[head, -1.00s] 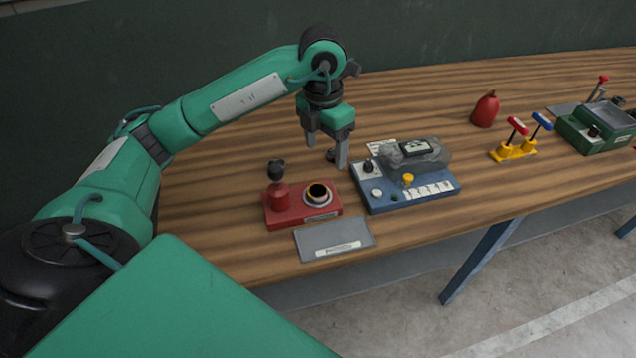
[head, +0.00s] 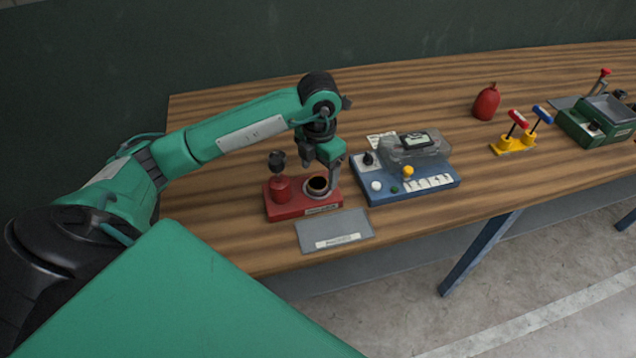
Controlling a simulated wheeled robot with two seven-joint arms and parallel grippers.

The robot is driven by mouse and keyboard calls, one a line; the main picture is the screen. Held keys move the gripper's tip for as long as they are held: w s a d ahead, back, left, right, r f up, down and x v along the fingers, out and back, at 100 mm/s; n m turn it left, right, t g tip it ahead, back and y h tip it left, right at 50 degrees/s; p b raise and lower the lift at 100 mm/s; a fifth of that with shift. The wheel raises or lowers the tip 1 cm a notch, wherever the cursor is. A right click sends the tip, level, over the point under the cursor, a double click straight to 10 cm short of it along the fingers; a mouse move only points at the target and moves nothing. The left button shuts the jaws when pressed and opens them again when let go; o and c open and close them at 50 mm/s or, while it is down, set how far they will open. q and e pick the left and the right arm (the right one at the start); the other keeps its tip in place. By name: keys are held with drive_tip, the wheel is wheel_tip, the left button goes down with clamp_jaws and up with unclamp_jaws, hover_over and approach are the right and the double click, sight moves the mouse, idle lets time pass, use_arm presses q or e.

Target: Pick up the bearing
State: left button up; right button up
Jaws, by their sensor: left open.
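The bearing appears to be the pale metal ring with a dark bore (head: 317,194), seated on the right part of a red press-like base (head: 285,212). A red post with a black knob (head: 279,172) stands on the left of that base. My left gripper (head: 322,176) is open and points down at the ring from just behind and above. One finger comes down by the ring's right side; the other is partly hidden, so contact cannot be told. My right gripper is not in view.
A blue panel (head: 440,189) with knobs and a clear-covered device stands close right of the red base. A grey labelled plate (head: 320,228) lies in front. Further right are a red flask (head: 486,104), yellow-based handles (head: 514,148) and a green machine (head: 585,132).

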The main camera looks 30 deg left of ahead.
sight(317, 183)
use_arm(q)
drive_tip(key=f, duration=0.3)
drive_tip(key=shift+s+a+p, duration=0.15)
drive_tip(key=shift+a+p, duration=0.05)
drive_tip(key=shift+p, duration=0.1)
drive_tip(key=shift+f, duration=0.3)
drive_tip(key=c, duration=1.3)
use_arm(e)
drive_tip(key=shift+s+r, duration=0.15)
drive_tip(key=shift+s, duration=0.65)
use_arm(q)
drive_tip(key=shift+o, duration=0.2)
drive_tip(key=shift+r, duration=0.1)
